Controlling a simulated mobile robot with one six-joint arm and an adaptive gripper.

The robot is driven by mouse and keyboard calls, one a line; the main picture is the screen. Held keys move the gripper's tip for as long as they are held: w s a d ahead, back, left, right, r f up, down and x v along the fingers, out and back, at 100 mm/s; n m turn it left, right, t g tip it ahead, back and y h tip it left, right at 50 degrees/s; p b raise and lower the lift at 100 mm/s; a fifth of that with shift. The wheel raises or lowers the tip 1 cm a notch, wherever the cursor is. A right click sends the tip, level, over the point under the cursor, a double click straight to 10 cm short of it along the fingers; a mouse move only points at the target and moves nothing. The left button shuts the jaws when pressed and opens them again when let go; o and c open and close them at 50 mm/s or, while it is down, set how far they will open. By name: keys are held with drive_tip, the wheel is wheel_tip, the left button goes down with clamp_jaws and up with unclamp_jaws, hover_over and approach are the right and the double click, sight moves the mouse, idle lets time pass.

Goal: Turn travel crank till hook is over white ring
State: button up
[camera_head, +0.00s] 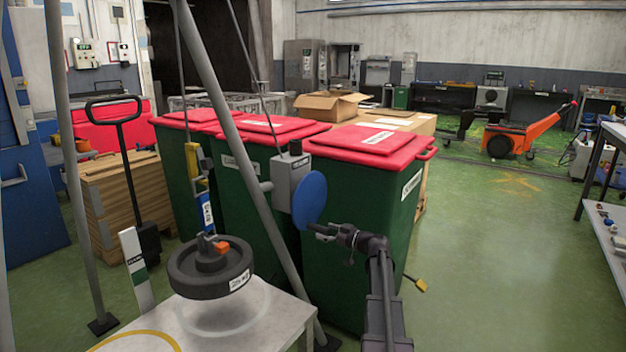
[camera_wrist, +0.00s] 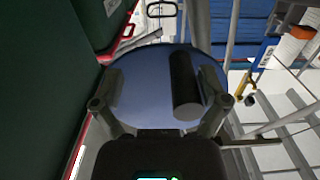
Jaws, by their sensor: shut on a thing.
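The travel crank is a blue disc (camera_head: 309,199) on a grey box (camera_head: 290,175) on the tripod leg. In the wrist view the disc (camera_wrist: 145,75) faces me, with its black handle (camera_wrist: 186,88) between my fingers. My gripper (camera_head: 322,232) is shut on the handle, at the disc's lower edge. The hook assembly (camera_head: 207,212) hangs upright by the leg; its hook tip is hard to make out. A round black weight (camera_head: 210,270) with an orange part hangs under it. The white ring (camera_head: 223,334) lies on the table, partly hidden behind the weight, which appears above its rear part.
A yellow ring (camera_head: 172,338) shows at the table's front left. Green bins with red lids (camera_head: 375,146) stand close behind the crank and my gripper. A tripod leg (camera_head: 250,170) slants past the hook. Green floor at right is open.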

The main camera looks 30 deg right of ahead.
drive_tip(key=r+v, duration=0.1)
drive_tip(key=v, duration=0.7)
drive_tip(key=shift+s, duration=0.15)
idle(0.6)
drive_tip(key=shift+a, duration=0.2)
drive_tip(key=shift+s+m, duration=0.8)
drive_tip(key=shift+s, duration=0.3)
drive_tip(key=shift+w, duration=0.15)
drive_tip(key=shift+x, duration=4.85)
drive_tip(key=shift+r, duration=0.15)
